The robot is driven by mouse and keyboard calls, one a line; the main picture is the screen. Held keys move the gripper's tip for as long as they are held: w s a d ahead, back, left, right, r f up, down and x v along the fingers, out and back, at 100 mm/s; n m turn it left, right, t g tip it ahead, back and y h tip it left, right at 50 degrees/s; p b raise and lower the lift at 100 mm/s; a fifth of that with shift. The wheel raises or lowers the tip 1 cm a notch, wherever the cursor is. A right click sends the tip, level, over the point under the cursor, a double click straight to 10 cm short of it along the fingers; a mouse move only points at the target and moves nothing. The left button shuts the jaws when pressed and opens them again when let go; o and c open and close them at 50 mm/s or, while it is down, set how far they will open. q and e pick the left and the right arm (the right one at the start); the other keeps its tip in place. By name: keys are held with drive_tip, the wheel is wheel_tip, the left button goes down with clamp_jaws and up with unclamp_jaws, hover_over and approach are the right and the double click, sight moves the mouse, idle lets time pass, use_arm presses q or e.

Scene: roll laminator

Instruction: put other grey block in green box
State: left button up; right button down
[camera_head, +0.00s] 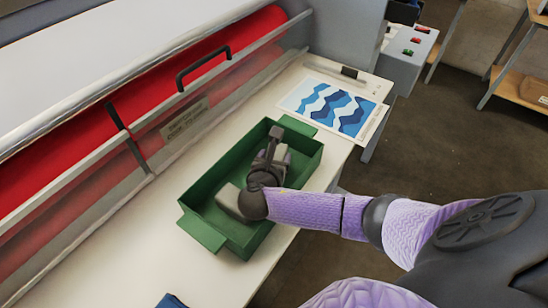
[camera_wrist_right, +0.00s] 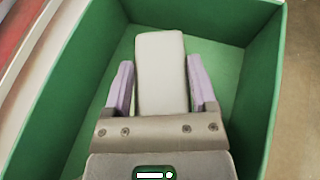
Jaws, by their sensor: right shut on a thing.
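The green box (camera_head: 257,233) sits on the white table in front of the laminator. My right gripper (camera_head: 275,152) reaches down into it from the right. In the right wrist view, my right gripper (camera_wrist_right: 160,80) is shut on a light grey block (camera_wrist_right: 161,65) between its two purple fingers, with green floor and walls around it. The held block is mostly hidden by the gripper in the head view. Another grey shape (camera_head: 228,201), apparently a block, lies in the near left part of the box, partly behind my wrist. My left gripper is not in view.
The laminator with its red roller (camera_head: 190,75) and black handle (camera_head: 203,66) runs along the left. A blue-and-white wave print (camera_head: 335,105) lies beyond the box. A grey control box (camera_head: 408,58) stands behind it. A blue item (camera_head: 171,301) shows at the bottom edge.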

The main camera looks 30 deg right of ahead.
unclamp_jaws()
drive_tip(key=p+v, duration=0.3)
drive_tip(key=v, duration=0.8)
drive_tip(key=shift+s+a+r, duration=0.1)
drive_tip(key=shift+s+a, duration=0.05)
drive_tip(key=shift+a, duration=0.05)
drive_tip(key=shift+s+a, duration=0.2)
drive_tip(key=shift+s, duration=0.05)
